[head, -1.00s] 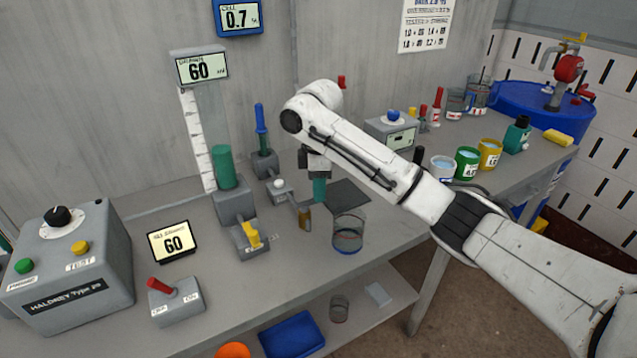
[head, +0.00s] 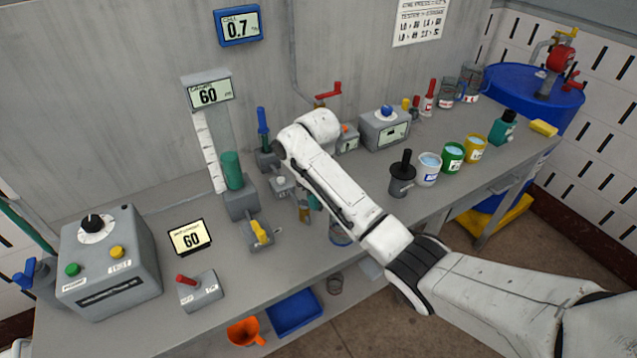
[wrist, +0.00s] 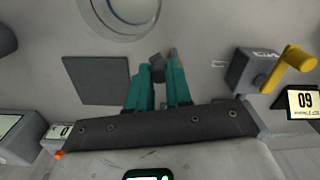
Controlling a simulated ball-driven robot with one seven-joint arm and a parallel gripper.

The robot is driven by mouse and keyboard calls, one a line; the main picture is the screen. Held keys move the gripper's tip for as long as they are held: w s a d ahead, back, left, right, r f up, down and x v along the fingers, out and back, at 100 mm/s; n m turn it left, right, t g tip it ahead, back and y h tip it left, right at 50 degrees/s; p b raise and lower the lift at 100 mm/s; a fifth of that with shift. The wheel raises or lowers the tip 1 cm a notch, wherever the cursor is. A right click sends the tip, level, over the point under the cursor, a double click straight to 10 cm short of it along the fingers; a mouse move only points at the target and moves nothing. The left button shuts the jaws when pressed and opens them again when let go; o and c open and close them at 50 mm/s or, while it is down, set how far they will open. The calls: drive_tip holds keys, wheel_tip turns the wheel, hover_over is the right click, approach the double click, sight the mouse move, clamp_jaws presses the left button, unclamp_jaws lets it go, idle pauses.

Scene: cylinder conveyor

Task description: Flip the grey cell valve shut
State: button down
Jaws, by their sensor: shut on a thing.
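My gripper (wrist: 158,78) has teal fingers, shut on a small dark grey handle (wrist: 157,64) in the wrist view; I take it for the grey cell valve's. A brownish piece (wrist: 173,53) shows just beyond the right fingertip. In the head view my arm hides most of the gripper; a bit of teal finger (head: 314,201) shows beside a brass-coloured piece (head: 304,213) in front of a small grey block (head: 281,186). The exact grip point is hidden there.
A grey block with a yellow lever (head: 259,231) stands left of the gripper; the lever also shows in the wrist view (wrist: 291,67). A glass beaker (head: 340,234) is partly behind my arm. A dark flat pad (wrist: 96,80) lies nearby. Paint-like cups (head: 452,157) stand right.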

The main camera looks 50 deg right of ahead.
drive_tip(key=shift+a+m+p, duration=0.3)
drive_tip(key=shift+a+m, duration=0.1)
drive_tip(key=shift+m, duration=0.75)
drive_tip(key=shift+a+m+p, duration=0.35)
drive_tip(key=shift+m, duration=0.75)
drive_tip(key=shift+a+m+p, duration=0.3)
drive_tip(key=shift+a+m, duration=0.1)
drive_tip(key=shift+m, duration=0.75)
drive_tip(key=shift+r, duration=0.1)
drive_tip(key=c, duration=1)
unclamp_jaws()
drive_tip(key=shift+c, duration=0.2)
